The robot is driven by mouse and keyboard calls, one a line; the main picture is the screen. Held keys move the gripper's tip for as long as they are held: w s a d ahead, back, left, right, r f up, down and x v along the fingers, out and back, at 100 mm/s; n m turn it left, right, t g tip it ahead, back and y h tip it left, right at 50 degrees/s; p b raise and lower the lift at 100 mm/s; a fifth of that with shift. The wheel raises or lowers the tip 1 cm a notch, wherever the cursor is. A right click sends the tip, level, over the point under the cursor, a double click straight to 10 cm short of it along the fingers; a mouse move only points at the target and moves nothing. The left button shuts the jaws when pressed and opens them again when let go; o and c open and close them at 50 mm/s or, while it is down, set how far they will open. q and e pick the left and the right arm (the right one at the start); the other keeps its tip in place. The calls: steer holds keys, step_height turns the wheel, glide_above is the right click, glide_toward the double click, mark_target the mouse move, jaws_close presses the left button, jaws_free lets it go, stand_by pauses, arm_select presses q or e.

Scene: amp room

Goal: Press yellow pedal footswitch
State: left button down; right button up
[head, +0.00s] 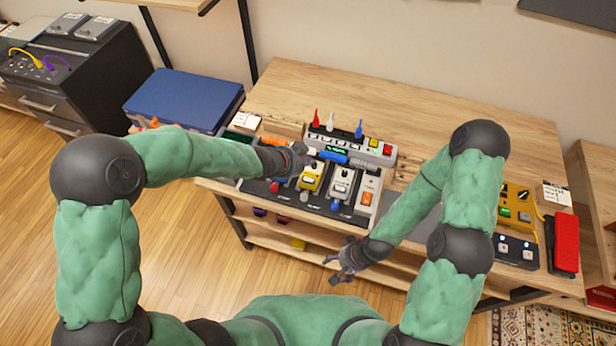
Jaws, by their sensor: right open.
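A yellow pedal (312,178) stands in the row of pedals on the dark pedalboard, with its round metal footswitch (309,183) facing up. My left gripper (312,156) is just above and behind this pedal, close to its back edge. I cannot tell whether it touches anything, and its fingers are too small and overlapped to read. My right gripper (340,269) is open and empty, lower down in front of the bench edge. Another yellow pedal (515,202) stands at the right of the bench, partly behind my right arm.
A white pedal (342,182) stands right beside the yellow one. Behind are a grey unit with coloured plugs (345,142) and a blue marker-like object (334,156). A blue case (183,99) is at the left, a red pedal (566,243) at the right. The bench's back is clear.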

mark_target(308, 182)
arm_select(q)
steer(key=shift+w+d+r+m, duration=0.1)
steer(key=shift+w+r+m, duration=0.05)
steer(key=shift+r+m, duration=0.2)
steer(key=shift+f, duration=0.15)
step_height(308, 182, down, 8)
steer(key=b, duration=0.8)
steer(key=shift+f, duration=0.25)
steer(key=shift+f, duration=0.1)
stand_by(1.0)
steer(key=shift+f+b, duration=0.3)
steer(key=shift+b, duration=0.25)
steer(key=shift+f+b, duration=0.4)
steer(key=shift+f, duration=0.05)
stand_by(0.5)
stand_by(0.3)
steer(key=shift+r+p, duration=0.75)
steer(key=shift+r, duration=0.1)
steer(key=shift+r, duration=0.1)
